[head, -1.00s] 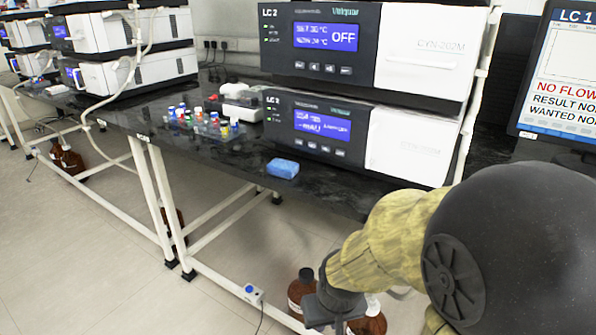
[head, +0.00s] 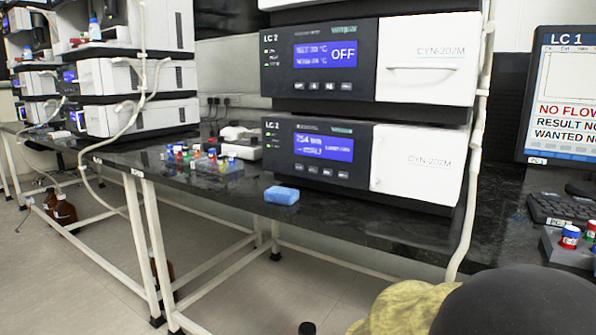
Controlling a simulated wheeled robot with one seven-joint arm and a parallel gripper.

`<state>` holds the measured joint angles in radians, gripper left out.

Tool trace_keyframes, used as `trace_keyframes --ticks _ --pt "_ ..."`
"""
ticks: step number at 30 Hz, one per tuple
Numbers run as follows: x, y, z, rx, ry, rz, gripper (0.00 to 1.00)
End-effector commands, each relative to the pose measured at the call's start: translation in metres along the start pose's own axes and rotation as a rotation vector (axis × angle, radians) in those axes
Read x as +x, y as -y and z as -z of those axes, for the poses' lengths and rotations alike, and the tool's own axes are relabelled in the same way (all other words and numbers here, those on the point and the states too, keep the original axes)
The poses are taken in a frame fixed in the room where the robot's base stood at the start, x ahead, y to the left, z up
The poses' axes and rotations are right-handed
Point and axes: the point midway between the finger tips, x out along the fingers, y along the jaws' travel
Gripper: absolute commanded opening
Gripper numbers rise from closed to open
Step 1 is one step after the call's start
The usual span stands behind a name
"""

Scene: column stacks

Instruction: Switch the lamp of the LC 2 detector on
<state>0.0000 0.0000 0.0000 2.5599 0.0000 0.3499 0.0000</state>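The LC 2 detector (head: 418,165) is the lower module of the stack on the dark bench, with a black left panel and a white right front. Its blue screen (head: 324,147) reads 254 nm, with smaller text below that is too blurred to read surely. A row of small buttons (head: 320,171) sits under the screen. Above it is another LC 2 module (head: 428,62) with two temperature lines and a large OFF on its screen.
A blue sponge (head: 282,195) lies at the bench edge before the detector. A rack of colored-cap vials (head: 205,160) stands to its left. At right are the LC 1 monitor (head: 565,95), a keyboard (head: 560,208) and another vial rack (head: 570,248). White tubing (head: 478,150) runs down the stack's right side.

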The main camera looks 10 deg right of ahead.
Motion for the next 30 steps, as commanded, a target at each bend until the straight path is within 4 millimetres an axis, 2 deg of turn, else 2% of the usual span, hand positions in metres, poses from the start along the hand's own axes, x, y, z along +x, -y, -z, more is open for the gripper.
trace_keyframes --ticks 11,13,14,30 --pt "0.0001 0.0000 -0.0001 0.000 0.000 0.000 0.17" --pt "0.0001 0.0000 -0.0001 0.000 0.000 0.000 0.03" --pt "0.0001 0.0000 -0.0001 0.000 0.000 0.000 0.00" --pt "0.0002 0.0000 -0.0001 0.000 0.000 0.000 0.00"
